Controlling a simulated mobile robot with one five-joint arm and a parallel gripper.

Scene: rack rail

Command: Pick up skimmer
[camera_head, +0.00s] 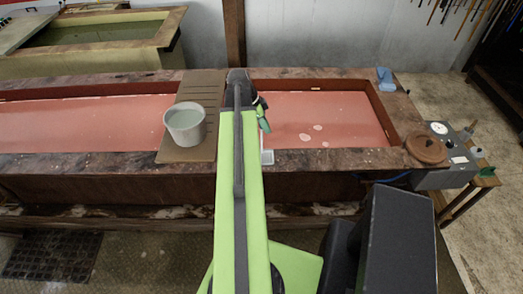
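My green arm reaches away from me over the vat of pink liquid (340,108). The end of my gripper (262,112) shows only partly, as dark and green parts just right of the arm's far end. The arm hides most of it, and I cannot tell whether its fingers are open or shut or hold anything. I cannot make out a skimmer for certain. Several thin long-handled tools (450,10) hang on the wall at the top right, cut off by the picture edge and too small to tell apart.
A white bucket (185,126) stands on a brown board (200,88) across the vat, left of my arm. A blue object (385,79), a round brown lid (427,149) and a grey box (447,172) sit at the right end.

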